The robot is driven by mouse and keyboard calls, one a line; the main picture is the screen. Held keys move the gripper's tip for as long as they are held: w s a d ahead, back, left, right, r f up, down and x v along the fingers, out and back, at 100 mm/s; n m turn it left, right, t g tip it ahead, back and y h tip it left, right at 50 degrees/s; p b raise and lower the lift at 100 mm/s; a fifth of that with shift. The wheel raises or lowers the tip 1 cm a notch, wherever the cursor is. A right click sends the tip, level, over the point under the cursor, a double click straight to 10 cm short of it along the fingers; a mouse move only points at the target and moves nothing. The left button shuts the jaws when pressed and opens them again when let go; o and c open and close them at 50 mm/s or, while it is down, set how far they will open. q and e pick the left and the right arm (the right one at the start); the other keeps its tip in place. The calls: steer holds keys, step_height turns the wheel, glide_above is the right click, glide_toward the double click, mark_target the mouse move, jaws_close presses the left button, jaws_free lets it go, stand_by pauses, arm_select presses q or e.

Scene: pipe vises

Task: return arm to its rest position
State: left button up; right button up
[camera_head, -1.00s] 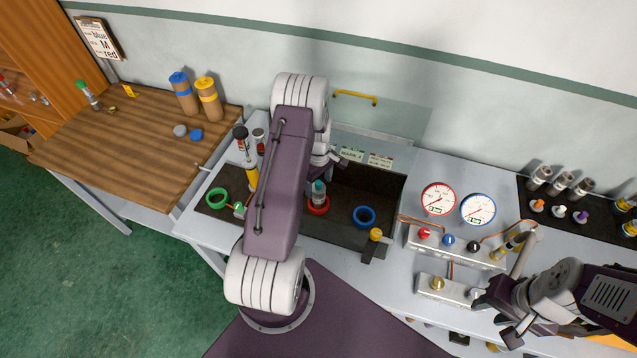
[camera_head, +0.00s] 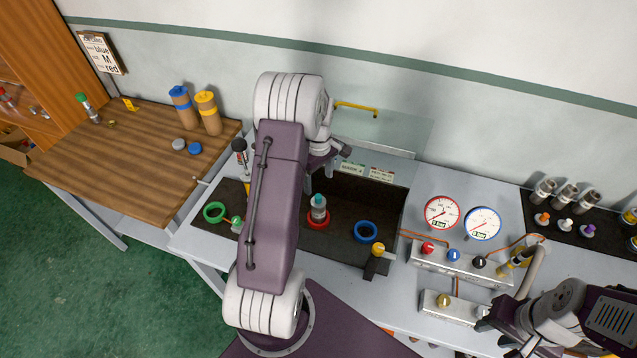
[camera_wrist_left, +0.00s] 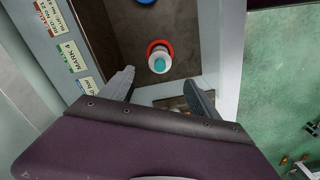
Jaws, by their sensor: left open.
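My left arm, a purple link with white joints, spans the middle of the head view over the bench. My left gripper (camera_head: 322,152) is partly hidden behind that arm near the back of the dark tray. In the left wrist view its two fingers (camera_wrist_left: 160,82) are apart with nothing between them. A teal-topped clear piece (camera_head: 318,207) stands in a red ring (camera_head: 317,223) on the dark tray, apart from the fingers; it also shows in the wrist view (camera_wrist_left: 159,65). My right gripper (camera_head: 508,343) is at the lower right, its jaw gap unclear.
The tray also has a green ring (camera_head: 214,212) and a blue ring (camera_head: 366,231). A clear panel with a yellow handle (camera_head: 356,108) stands behind it. Two gauges (camera_head: 441,212) and valve blocks (camera_head: 460,264) are to the right. A wooden table (camera_head: 120,170) stands left.

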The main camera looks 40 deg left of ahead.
stand_by(0.5)
arm_select(q)
steer(key=s+d+f+m+b, duration=0.2)
steer(key=s+d+m+b, duration=0.2)
steer(key=s+d+m, duration=0.3)
steer(key=s+d+f+m+t+b, duration=0.1)
steer(key=s+d+f+m+b, duration=0.1)
steer(key=s+d+m+b, duration=0.3)
steer(key=s+d+m, duration=0.2)
steer(key=d+m, duration=0.2)
steer(key=d, duration=0.2)
steer(key=shift+f, duration=0.35)
arm_select(e)
step_height(320, 180, down, 9)
arm_select(q)
steer(key=shift+s+d, duration=0.15)
arm_select(e)
steer(key=shift+f, duration=0.1)
steer(key=shift+c, duration=0.3)
